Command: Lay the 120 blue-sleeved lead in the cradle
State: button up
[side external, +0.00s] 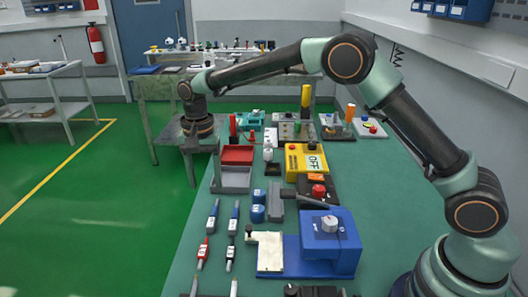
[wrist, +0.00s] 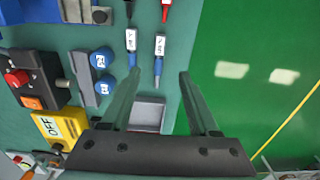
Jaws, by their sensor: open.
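Two blue-sleeved leads lie side by side on the green bench. In the wrist view one is at left (wrist: 131,40) and one at right (wrist: 159,48); the side view shows them at left (side external: 213,216) and right (side external: 234,217). Their white tags are too small to read, so I cannot tell which is 120. My gripper (wrist: 160,75) is open and empty, its fingertips spread on either side of the right lead's near end in the wrist picture. In the side view my gripper (side external: 203,178) hangs at the bench's left edge. I cannot identify the cradle for certain; a grey open tray (side external: 234,190) is near.
A red tray (side external: 237,155) stands behind the grey one. Blue cylinders (side external: 258,205) and a grey block (side external: 276,202) are right of the leads. A red lead (side external: 203,252) and a black lead (side external: 230,256) lie nearer. A yellow OFF box (side external: 305,160) and blue box (side external: 330,240) stand right.

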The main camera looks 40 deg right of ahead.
aim_at(211, 219)
notch_tip(211, 219, down, 12)
jog(key=shift+r, duration=0.15)
grip_shut()
dwell(0.5)
